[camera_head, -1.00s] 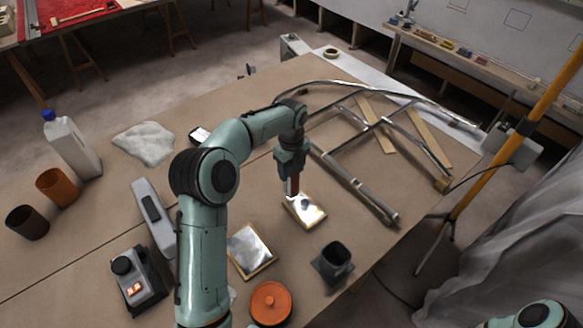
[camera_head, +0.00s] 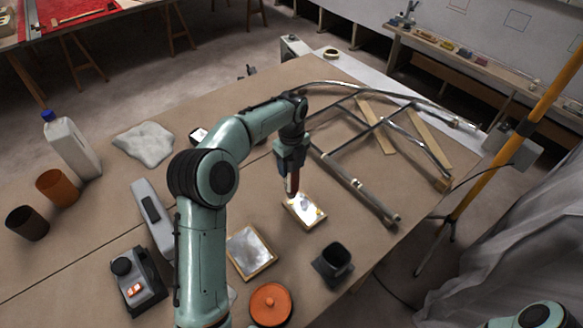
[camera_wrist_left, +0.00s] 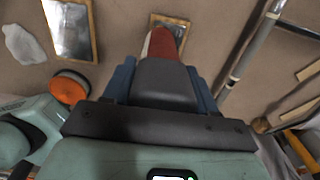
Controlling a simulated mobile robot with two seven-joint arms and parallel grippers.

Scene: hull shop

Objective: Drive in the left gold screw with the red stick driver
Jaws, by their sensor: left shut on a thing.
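My left gripper (camera_head: 291,172) points down over a small wood-framed board (camera_head: 303,222) with a bright, shiny face. It is shut on the red stick driver (camera_head: 293,186), which hangs below the jaws. In the left wrist view the driver's red and pale handle (camera_wrist_left: 165,42) sticks out past the blue fingers. The driver's lower end is over or at the board's upper left part; I cannot tell whether it touches. A small gold-coloured spot (camera_head: 320,212) shows at the board's right side, perhaps a screw. The left gold screw cannot be made out. My right gripper is not in view.
A second framed panel (camera_head: 250,251) lies to the left, an orange lidded pot (camera_head: 270,303) below it, and a dark square cup (camera_head: 336,259) to the right. A tubular metal frame (camera_head: 355,185) lies behind. Brown table is clear between them.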

